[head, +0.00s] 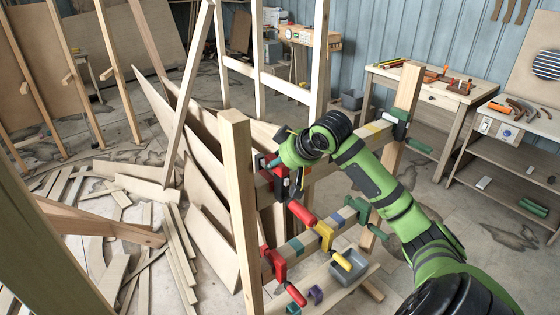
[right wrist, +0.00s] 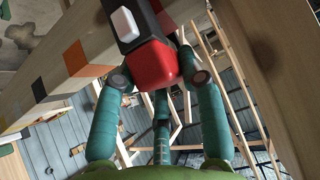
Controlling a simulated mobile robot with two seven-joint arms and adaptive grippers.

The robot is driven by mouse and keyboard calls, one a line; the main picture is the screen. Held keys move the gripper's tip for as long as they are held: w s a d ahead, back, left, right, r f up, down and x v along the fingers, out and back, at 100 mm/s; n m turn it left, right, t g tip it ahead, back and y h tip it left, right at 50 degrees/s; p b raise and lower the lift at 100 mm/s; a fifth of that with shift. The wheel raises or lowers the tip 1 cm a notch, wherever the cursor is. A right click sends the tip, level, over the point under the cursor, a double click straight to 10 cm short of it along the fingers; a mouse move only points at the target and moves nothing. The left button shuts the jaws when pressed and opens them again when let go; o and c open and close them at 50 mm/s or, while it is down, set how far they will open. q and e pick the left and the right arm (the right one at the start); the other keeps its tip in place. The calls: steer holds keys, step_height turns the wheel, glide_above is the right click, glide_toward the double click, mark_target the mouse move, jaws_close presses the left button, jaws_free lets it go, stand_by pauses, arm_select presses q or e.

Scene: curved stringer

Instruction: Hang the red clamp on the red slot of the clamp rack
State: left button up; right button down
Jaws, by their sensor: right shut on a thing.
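My right gripper (head: 292,150) is at the left end of the clamp rack's upper rail. In the right wrist view its teal fingers (right wrist: 160,78) are closed around a red clamp (right wrist: 152,70) with a black part and a white button. In the head view this red clamp (head: 282,184) is partly hidden by my gripper, with a red handle below. The clamp rack (head: 238,200) has two posts and two rails. A red-orange patch (right wrist: 73,57) shows on wood beside the clamp; I cannot tell whether the clamp touches it. My left gripper is not in view.
The lower rail carries another red clamp (head: 273,264), a yellow clamp (head: 325,235) and a green clamp (head: 358,212). A green clamp (head: 400,125) hangs at the upper right. A grey bin (head: 350,268) sits below. Scrap boards (head: 150,190) lie left.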

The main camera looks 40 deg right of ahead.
steer(key=shift+f, duration=0.4)
steer(key=c, duration=0.7)
jaws_free()
steer(key=shift+s+f, duration=0.1)
steer(key=shift+f, duration=0.05)
steer(key=v, duration=1.2)
